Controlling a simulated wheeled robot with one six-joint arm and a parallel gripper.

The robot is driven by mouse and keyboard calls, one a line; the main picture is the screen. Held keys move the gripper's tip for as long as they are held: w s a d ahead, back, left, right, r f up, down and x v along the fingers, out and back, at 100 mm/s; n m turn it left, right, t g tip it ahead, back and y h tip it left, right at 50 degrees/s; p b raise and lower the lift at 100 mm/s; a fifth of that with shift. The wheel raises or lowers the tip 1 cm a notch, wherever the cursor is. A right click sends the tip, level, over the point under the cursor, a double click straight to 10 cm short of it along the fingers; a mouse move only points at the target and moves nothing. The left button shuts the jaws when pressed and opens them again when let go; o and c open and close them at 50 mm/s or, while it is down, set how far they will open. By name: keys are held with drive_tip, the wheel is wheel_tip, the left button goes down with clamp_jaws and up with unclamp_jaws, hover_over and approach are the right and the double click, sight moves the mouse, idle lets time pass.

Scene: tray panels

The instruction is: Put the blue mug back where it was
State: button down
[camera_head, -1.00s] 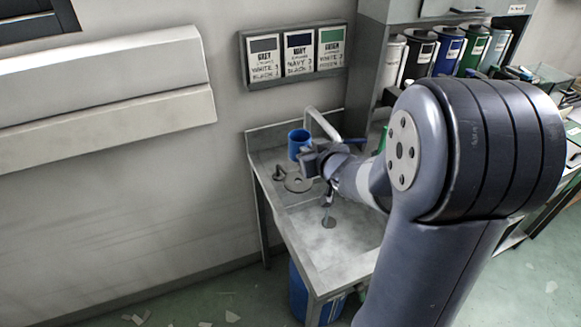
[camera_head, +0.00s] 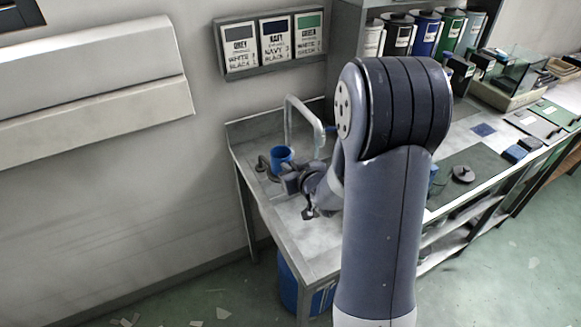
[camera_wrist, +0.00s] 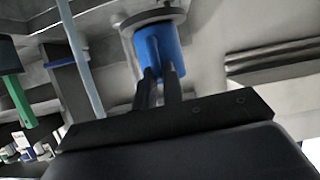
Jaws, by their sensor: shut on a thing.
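The blue mug (camera_head: 281,156) is at the back left of the metal sink bench in the head view, in front of the tap. My gripper (camera_head: 289,172) is at its near side. In the wrist view, the two dark fingers (camera_wrist: 163,80) are shut on the mug (camera_wrist: 160,46). This view looks upside down, and a round grey disc (camera_wrist: 152,16) shows at the mug's base end. I cannot tell whether the mug touches the disc or is just above it. My gripper hides part of the mug and the bench around it.
A bent tap (camera_head: 290,112) rises close behind the mug. A small dark fitting (camera_head: 262,163) stands left of it. The front of the sink bench (camera_head: 305,255) is clear. A blue bin (camera_head: 288,285) is below. A worktop with several items extends right.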

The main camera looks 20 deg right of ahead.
drive_tip(key=shift+f, duration=0.15)
drive_tip(key=c, duration=1.5)
unclamp_jaws()
drive_tip(key=shift+r, duration=0.25)
drive_tip(key=shift+v, duration=6)
